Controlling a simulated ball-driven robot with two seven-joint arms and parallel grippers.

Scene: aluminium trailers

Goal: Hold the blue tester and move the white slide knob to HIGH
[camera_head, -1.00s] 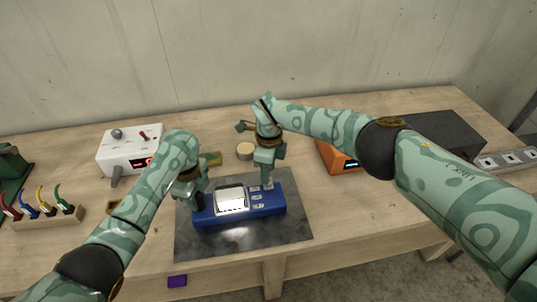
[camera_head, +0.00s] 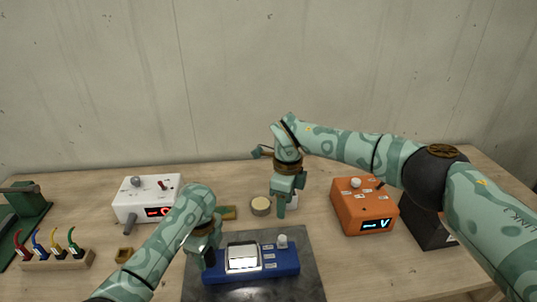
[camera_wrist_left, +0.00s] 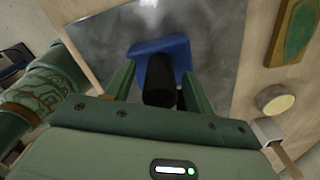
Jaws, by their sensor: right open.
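The blue tester (camera_head: 285,262) lies on a dark mat with a lit white screen and several small labels, too small to read. Its white slide knob (camera_head: 282,241) stands at the far edge, right of the screen, beyond the farthest label. My left gripper (camera_head: 209,258) is at the tester's left end. In the left wrist view its two fingers (camera_wrist_left: 160,72) stand either side of a black upright grip (camera_wrist_left: 161,88) on the blue body, with narrow gaps showing. My right gripper (camera_head: 281,212) is open and empty above the bench, beyond the knob and apart from it.
A white box (camera_head: 130,202) stands behind my left arm, and an orange meter (camera_head: 352,212) stands to the right. A round tan disc (camera_head: 261,206) lies behind the tester. Coloured clips sit in a wooden rack (camera_head: 60,262) at left. The dark mat (camera_head: 300,290) is clear in front.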

